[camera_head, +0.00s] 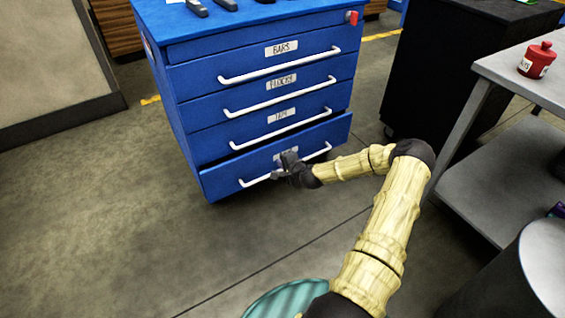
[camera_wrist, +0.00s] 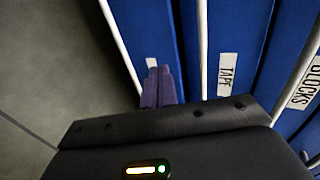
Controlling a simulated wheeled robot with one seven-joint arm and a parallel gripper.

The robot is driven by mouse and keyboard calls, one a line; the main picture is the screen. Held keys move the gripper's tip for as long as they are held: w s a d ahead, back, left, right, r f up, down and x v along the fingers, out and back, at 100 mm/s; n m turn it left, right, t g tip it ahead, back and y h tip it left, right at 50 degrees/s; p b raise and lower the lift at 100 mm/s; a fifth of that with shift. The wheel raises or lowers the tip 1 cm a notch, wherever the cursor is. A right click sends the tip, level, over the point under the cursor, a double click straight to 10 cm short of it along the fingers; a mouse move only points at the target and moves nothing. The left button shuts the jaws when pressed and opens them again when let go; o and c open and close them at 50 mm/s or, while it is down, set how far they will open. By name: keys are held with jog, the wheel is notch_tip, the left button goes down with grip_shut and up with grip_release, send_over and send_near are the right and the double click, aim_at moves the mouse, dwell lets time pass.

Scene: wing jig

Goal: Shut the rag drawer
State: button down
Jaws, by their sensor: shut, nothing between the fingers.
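The bottom drawer (camera_head: 225,182) of the blue cabinet is partly open, with a dark gap along its top edge. Its label is mostly covered by my gripper, so I cannot read it. A white bar handle (camera_head: 255,180) runs across its front. My gripper (camera_head: 281,164) is shut and empty at the middle of this drawer front, by the handle. In the wrist view the closed fingertips (camera_wrist: 158,72) point at the drawer front (camera_wrist: 150,25), just below a white label edge (camera_wrist: 152,63). I cannot tell whether they touch it.
The drawers above, labelled BARS (camera_head: 282,47), BLOCKS (camera_head: 283,82) and TAPE (camera_head: 281,115), look shut. A grey table (camera_head: 515,75) with a red pot (camera_head: 537,60) stands at right, before a black cabinet (camera_head: 440,70). The floor (camera_head: 120,220) to the left is clear.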

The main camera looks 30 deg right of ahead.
jog(key=s+a+r+n+g+y+p, duration=0.1)
jog(key=s+a+r+n+g, duration=0.3)
jog(key=a, duration=0.3)
jog(key=s+a+r+n+g+y+p, duration=0.1)
jog(key=s+a+r+n, duration=0.25)
jog(key=a+n, duration=0.25)
jog(key=s+a+r+n+g+h+p, duration=0.1)
jog(key=s+a+r+n+g, duration=0.1)
jog(key=s+r, duration=0.8)
jog(key=s+a+r+n+g+h+p, duration=0.2)
jog(key=s+a+r+n, duration=0.2)
jog(key=s+r, duration=0.6)
jog(key=shift+s+n, duration=0.5)
jog(key=shift+s, duration=0.75)
